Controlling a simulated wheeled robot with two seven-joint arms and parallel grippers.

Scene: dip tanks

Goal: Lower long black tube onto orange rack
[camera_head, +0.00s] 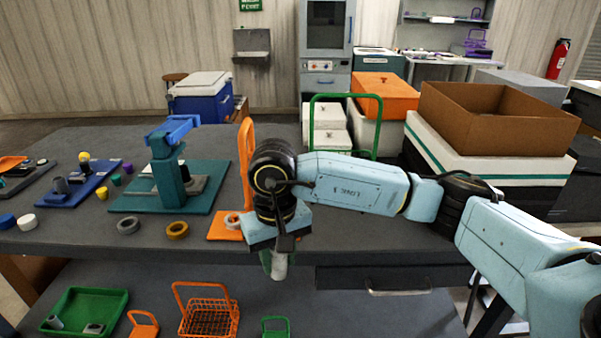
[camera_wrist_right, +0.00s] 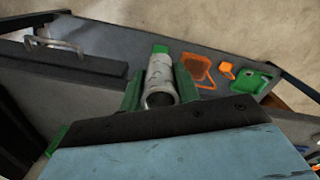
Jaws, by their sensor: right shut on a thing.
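My right gripper (camera_head: 273,262) points down at the front edge of the upper table, its green fingers shut on a pale grey tube (camera_head: 280,267). In the right wrist view the gripper (camera_wrist_right: 158,86) holds the tube (camera_wrist_right: 159,78) between its fingers, with the dark hollow end toward the camera. The tube looks pale grey, not black. An orange wire rack (camera_head: 208,318) with a tall handle stands on the lower surface, left of and below the tube; it also shows in the right wrist view (camera_wrist_right: 198,68). The tube is apart from it. My left gripper is not visible.
A green tray (camera_head: 88,309) with small parts, a small orange holder (camera_head: 143,327) and a green holder (camera_head: 276,327) are on the lower surface. An orange stand (camera_head: 246,160) stands on the upper table (camera_head: 60,240) behind my wrist. The lower surface right of the green holder looks clear.

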